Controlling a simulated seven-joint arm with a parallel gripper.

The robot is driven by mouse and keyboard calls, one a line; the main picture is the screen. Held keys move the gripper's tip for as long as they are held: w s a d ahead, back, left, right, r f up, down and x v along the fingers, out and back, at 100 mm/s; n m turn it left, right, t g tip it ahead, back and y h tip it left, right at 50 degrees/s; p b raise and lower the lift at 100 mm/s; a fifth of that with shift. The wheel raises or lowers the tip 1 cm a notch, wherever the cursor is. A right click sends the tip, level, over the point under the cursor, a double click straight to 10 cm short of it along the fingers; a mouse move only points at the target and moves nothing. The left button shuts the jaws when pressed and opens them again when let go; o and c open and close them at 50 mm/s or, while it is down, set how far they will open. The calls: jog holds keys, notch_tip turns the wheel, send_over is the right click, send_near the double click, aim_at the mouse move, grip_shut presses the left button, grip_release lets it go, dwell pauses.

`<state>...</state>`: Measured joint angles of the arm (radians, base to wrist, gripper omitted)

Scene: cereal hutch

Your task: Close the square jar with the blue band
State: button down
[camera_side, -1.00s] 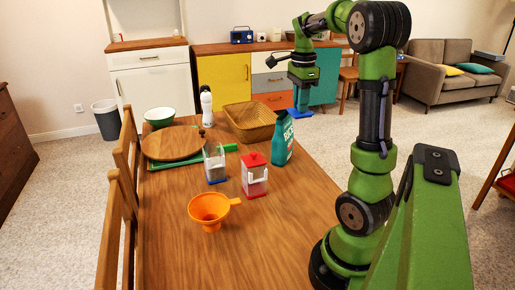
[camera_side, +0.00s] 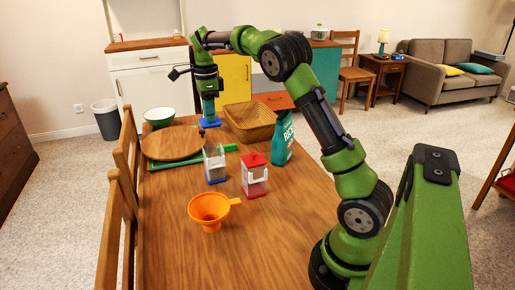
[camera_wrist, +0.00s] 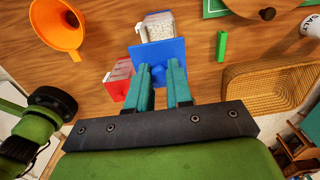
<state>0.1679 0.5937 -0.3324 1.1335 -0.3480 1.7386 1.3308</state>
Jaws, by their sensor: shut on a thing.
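The square jar with the blue band (camera_side: 215,167) stands upright and open on the table; in the wrist view (camera_wrist: 158,27) white grains show inside it. My gripper (camera_side: 209,114) is shut on a square blue lid (camera_side: 210,123) and holds it level in the air. In the wrist view the lid (camera_wrist: 160,52) lies between my fingertips (camera_wrist: 165,78) and covers the near part of the jar. The lid is above the jar's height and apart from it. A similar jar with a red band (camera_side: 255,183) stands beside it, closed with a red lid.
An orange funnel (camera_side: 209,210) stands in front of the jars. A teal rice bag (camera_side: 282,140) and a wicker basket (camera_side: 250,120) are to the right and behind.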

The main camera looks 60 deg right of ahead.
notch_tip(320, 180, down, 8)
dwell(0.7)
jog(key=shift+f, duration=0.4)
dwell(2.3)
jog(key=c, duration=0.6)
grip_release()
jog(key=shift+r, duration=3.05)
grip_shut()
